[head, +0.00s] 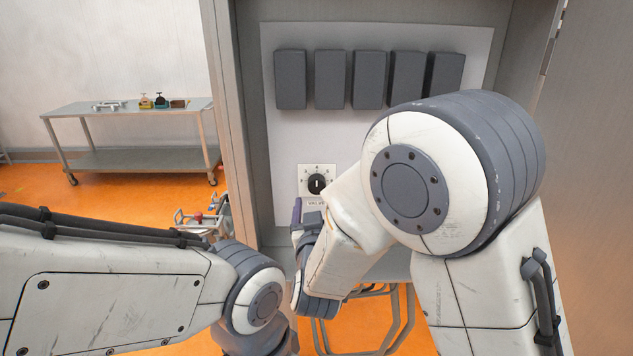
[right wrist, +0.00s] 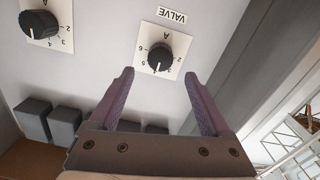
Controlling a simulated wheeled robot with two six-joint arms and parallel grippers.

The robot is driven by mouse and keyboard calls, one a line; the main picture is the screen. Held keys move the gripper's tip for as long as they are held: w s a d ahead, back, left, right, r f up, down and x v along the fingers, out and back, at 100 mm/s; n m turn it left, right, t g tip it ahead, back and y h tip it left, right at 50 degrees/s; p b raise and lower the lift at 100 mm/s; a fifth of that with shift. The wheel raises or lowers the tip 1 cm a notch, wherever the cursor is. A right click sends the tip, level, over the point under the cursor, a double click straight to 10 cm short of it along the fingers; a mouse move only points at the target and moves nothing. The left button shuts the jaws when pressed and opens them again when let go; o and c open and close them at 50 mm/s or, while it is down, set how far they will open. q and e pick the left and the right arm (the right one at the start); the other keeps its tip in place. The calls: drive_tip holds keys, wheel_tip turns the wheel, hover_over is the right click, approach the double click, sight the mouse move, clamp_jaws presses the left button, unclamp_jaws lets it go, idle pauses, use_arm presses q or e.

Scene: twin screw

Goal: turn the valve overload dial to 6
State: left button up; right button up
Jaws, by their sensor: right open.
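The valve dial (right wrist: 160,52) is a black round knob on a white square scale plate, with a VALVE label beside the plate. In the right wrist view its white mark is on the lower edge, away from the label; I cannot read the exact number it points to. The dial also shows in the head view (head: 317,184), its label partly covered by my right arm. My right gripper (right wrist: 158,73) is open, its two purple fingers apart just short of the knob, with nothing between them. In the head view only a purple finger edge shows. My left gripper is out of view.
A second black dial (right wrist: 40,25) is on the same panel. Several dark grey blocks (head: 331,80) stick out above the valve dial. The cabinet's side frame (head: 237,110) stands left of the panel. A metal table (head: 130,108) with small items is far left.

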sight(317, 187)
drive_tip(key=w+p, duration=0.2)
drive_tip(key=w, duration=0.3)
drive_tip(key=shift+w+r, duration=0.15)
drive_tip(key=shift+w, duration=0.25)
drive_tip(key=shift+w+p, duration=0.3)
drive_tip(key=shift+w, duration=0.25)
clamp_jaws()
